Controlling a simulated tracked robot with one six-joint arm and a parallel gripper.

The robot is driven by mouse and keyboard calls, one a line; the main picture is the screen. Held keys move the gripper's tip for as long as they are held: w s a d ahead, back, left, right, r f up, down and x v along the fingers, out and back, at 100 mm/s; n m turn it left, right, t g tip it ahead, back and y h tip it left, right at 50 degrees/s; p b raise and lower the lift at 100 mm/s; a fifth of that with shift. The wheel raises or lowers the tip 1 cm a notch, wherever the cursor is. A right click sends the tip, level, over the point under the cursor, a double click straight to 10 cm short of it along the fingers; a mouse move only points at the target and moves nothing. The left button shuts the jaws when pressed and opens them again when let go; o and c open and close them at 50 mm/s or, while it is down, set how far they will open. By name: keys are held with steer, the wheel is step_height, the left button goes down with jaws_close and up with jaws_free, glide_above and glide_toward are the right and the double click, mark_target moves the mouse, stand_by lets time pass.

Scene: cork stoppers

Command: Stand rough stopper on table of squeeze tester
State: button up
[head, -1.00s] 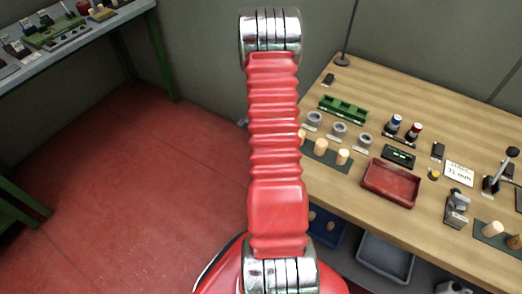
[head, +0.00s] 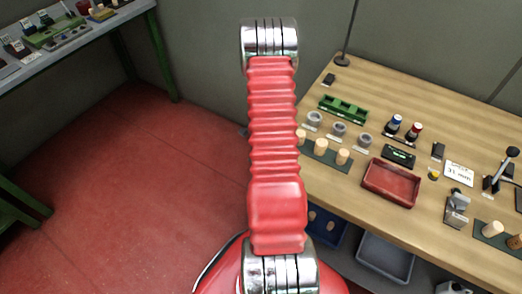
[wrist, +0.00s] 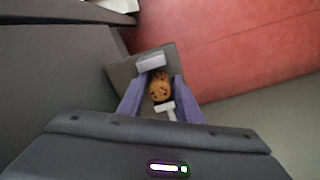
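In the wrist view a brown, speckled rough stopper (wrist: 160,86) sits between the two purple fingers of my gripper (wrist: 159,84). The fingers stand apart on either side, with a gap between each and the stopper, so the gripper looks open. The squeeze tester (wrist: 121,72) shows as a dark grey square base under the stopper. A pale block lies beyond the stopper and a pale T-shaped piece on its near side. The stopper's underside is hidden. My gripper is out of the head view.
In the head view a wooden bench (head: 440,95) at right holds a red tray (head: 391,183), a green rack (head: 343,108), several pale stoppers and a brown one (head: 515,241) at the edge. A grey bench (head: 90,32) stands at upper left. Red floor (head: 130,190) is clear between them.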

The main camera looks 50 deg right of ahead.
steer(key=shift+o, duration=1.2)
step_height(320, 180, up, 12)
stand_by(0.4)
steer(key=shift+f, duration=5.85)
steer(key=shift+r, duration=0.1)
